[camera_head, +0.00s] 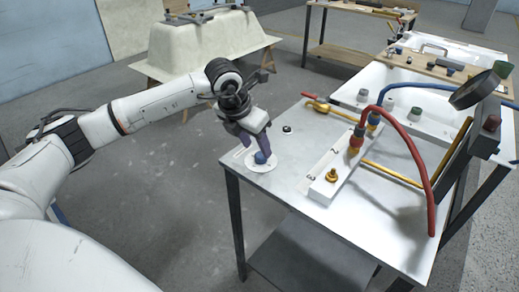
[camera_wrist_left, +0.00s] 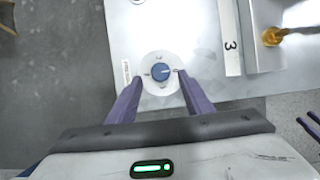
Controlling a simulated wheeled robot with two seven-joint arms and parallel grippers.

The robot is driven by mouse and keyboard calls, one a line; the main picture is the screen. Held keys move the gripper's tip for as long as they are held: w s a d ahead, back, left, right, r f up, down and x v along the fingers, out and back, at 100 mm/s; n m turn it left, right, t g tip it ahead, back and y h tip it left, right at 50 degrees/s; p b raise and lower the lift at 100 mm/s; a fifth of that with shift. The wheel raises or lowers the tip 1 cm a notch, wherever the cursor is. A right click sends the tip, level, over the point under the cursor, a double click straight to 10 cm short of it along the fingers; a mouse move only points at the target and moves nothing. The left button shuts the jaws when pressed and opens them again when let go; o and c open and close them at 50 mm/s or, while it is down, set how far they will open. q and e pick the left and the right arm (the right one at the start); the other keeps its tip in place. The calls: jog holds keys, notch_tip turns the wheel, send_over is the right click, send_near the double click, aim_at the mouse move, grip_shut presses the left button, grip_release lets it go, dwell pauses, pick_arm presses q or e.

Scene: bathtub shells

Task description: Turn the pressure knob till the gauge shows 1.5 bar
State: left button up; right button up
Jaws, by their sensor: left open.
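The blue pressure knob (camera_head: 262,157) sits on a round white dial plate (camera_head: 254,166) at the near left corner of the metal table. In the left wrist view the knob (camera_wrist_left: 160,72) shows from above, with a pale pointer mark toward the right. My left gripper (camera_head: 256,145) is over the knob, its purple fingers open on either side of it. I cannot tell whether they touch it. A dark round disc (camera_head: 468,92) on a tilted stand at the right may be the gauge; no readable face shows.
A white manifold block (camera_head: 333,165) with brass fittings stands right of the knob. A red hose (camera_head: 415,150) and a blue hose (camera_head: 425,87) arch above the table. A small black part (camera_head: 287,129) lies behind the knob. A cream tub shell (camera_head: 205,43) stands behind.

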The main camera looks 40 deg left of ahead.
aim_at(260, 154)
pick_arm(q)
jog(key=shift+x, duration=2)
jog(key=c, duration=1.1)
jog(key=shift+o, duration=0.2)
